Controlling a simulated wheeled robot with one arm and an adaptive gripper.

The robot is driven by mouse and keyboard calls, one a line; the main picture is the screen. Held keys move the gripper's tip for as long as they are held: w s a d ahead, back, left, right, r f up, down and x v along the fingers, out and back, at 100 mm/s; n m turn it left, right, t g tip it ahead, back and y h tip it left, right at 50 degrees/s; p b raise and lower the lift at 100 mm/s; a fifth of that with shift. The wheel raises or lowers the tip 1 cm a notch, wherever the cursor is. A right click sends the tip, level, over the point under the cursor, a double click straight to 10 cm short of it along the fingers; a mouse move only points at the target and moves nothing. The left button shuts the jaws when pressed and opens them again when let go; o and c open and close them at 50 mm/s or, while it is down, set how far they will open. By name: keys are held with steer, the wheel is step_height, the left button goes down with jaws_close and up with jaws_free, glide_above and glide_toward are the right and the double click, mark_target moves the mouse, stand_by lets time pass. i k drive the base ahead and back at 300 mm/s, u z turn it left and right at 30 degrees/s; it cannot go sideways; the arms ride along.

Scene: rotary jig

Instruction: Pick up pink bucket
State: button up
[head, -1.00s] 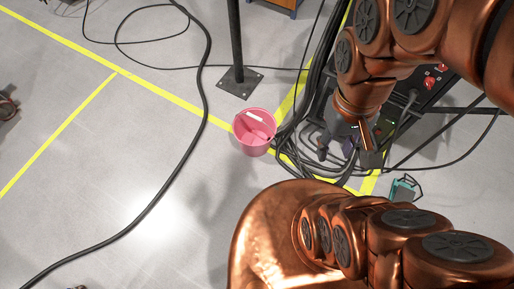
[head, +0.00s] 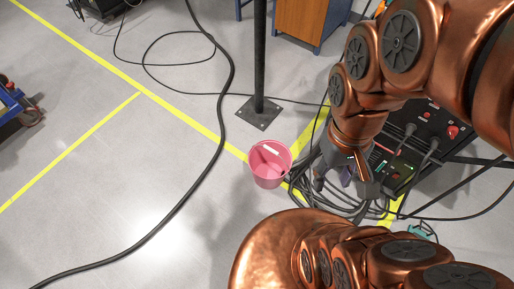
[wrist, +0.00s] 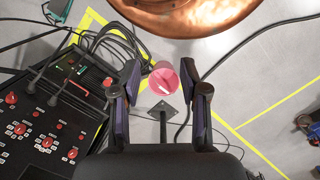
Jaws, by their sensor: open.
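The pink bucket (head: 269,170) stands upright on the grey floor by the yellow line, with its open top facing up and a pale strip across its rim. My gripper (head: 345,188) is to the right of the bucket in the head view, apart from it, over the black cables. In the wrist view the bucket (wrist: 164,82) shows beyond and between the two open fingers of my gripper (wrist: 162,90). The gripper is empty.
A black control box (head: 425,140) with red knobs stands right of my gripper. Tangled black cables (head: 335,195) lie beside the bucket. A dark post on a square base plate (head: 259,113) rises behind it. Floor to the left is mostly clear apart from a long cable.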

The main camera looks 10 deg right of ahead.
mark_target(268, 160)
steer(key=i, duration=0.2)
steer(key=k, duration=0.5)
steer(key=u, duration=1.1)
steer(key=i, duration=0.6)
steer(key=z, duration=0.6)
